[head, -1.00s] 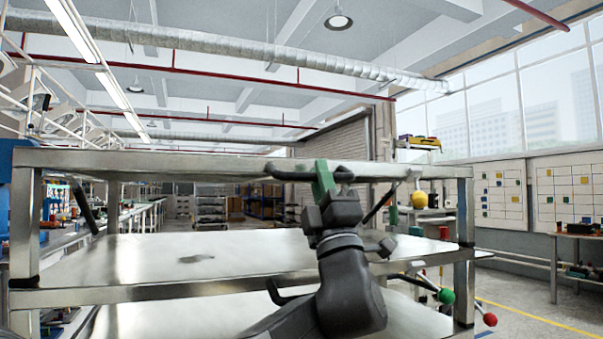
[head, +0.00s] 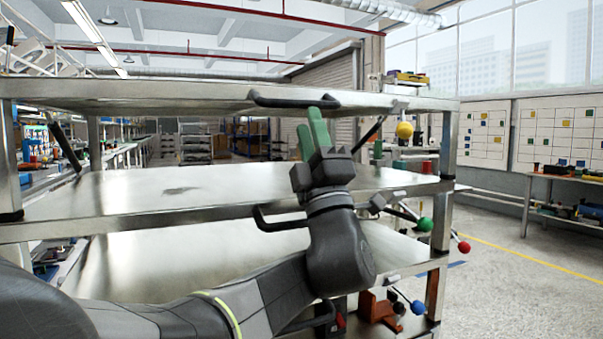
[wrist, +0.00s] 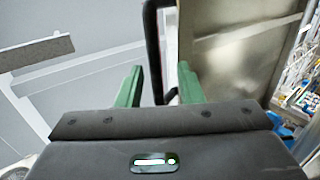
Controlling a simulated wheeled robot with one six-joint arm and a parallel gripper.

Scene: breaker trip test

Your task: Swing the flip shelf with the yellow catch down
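The flip shelf with the yellow catch (head: 404,130) is the top steel panel (head: 180,92) of the rack and stands raised, about level. The yellow ball hangs below its right front edge. A black handle (head: 292,101) is on the shelf's front edge. My gripper (head: 311,128) has its green fingertips just below the handle's right part in the head view. In the wrist view the green fingers (wrist: 160,83) stand apart, with the black handle (wrist: 153,45) showing in the gap between them. I cannot tell whether a finger touches it. The panel (wrist: 225,60) shows beside the right finger.
A middle shelf (head: 120,200) and a lower shelf lie below, with a black handle (head: 268,218) on the middle one. Green (head: 425,224), red (head: 463,247) and blue (head: 417,307) ball knobs stick out at the right side. Open floor (head: 510,270) lies to the right.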

